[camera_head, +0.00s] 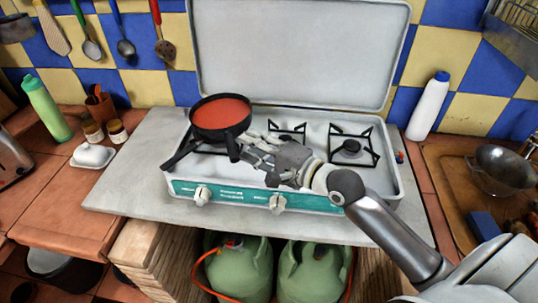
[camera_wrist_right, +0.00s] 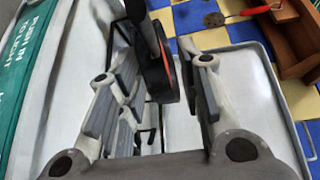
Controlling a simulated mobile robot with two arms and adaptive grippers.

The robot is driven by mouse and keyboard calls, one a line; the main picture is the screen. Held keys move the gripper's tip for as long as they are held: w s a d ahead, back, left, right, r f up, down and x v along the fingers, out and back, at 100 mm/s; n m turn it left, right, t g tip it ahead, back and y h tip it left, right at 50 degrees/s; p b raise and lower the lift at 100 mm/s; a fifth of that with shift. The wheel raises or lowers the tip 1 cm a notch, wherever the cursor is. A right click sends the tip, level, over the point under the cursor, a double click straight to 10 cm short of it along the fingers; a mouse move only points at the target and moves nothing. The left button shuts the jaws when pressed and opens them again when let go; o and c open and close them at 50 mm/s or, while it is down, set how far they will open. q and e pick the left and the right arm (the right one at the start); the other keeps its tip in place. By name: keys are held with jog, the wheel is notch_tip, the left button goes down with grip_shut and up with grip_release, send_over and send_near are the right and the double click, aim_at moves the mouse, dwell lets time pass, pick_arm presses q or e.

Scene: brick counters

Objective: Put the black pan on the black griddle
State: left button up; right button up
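The black pan (camera_head: 220,119), with a red inside, is at the left of the white gas stove in the head view. Its handle points to the lower left. The black griddle shows as black burner grates: a middle one (camera_head: 287,132) and a right one (camera_head: 353,145), both bare. The pan largely hides the left one. My right gripper (camera_head: 246,147) is beside the pan's right front side, fingers apart. In the right wrist view the pan (camera_wrist_right: 163,75) shows edge-on beyond the spread fingers (camera_wrist_right: 165,95); contact cannot be told. My left gripper is out of view.
The stove's raised lid (camera_head: 300,50) stands behind. A white bottle (camera_head: 428,106) and a metal colander (camera_head: 499,170) are at right. A green bottle (camera_head: 47,108), small jars and a white dish (camera_head: 93,155) are at left. Green gas cylinders (camera_head: 240,270) stand below.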

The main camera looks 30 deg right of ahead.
jog(key=shift+b+v, duration=0.35)
jog(key=shift+v, duration=2.1)
jog(key=shift+f, duration=0.1)
